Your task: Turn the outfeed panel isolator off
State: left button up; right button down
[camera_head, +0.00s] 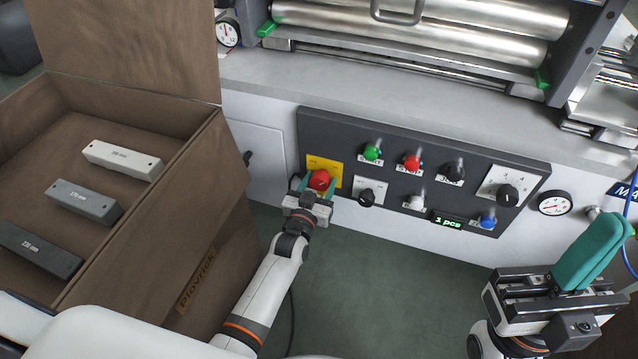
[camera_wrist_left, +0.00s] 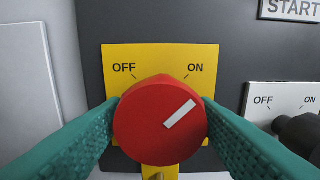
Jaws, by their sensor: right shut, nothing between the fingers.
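The isolator is a round red knob (camera_head: 319,180) on a yellow plate (camera_head: 326,166) at the left end of the dark control panel (camera_head: 440,165). In the left wrist view the red knob (camera_wrist_left: 160,120) fills the middle, and its white mark points up and right toward ON. The yellow plate (camera_wrist_left: 150,60) reads OFF at left and ON at right. My left gripper (camera_wrist_left: 160,115) has its teal fingers on both sides of the knob, at or very near its rim; contact is not certain. My right gripper (camera_head: 592,250) is shut and empty at the right, away from the panel.
The panel also carries a black selector (camera_head: 367,197) close right of the isolator, several push buttons and a larger black rotary knob (camera_head: 508,195). A brown wooden box (camera_head: 215,190) with labelled blocks stands at left. A gauge (camera_head: 554,203) sits right of the panel.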

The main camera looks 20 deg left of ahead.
pick_arm(q)
jog(key=c, duration=0.6)
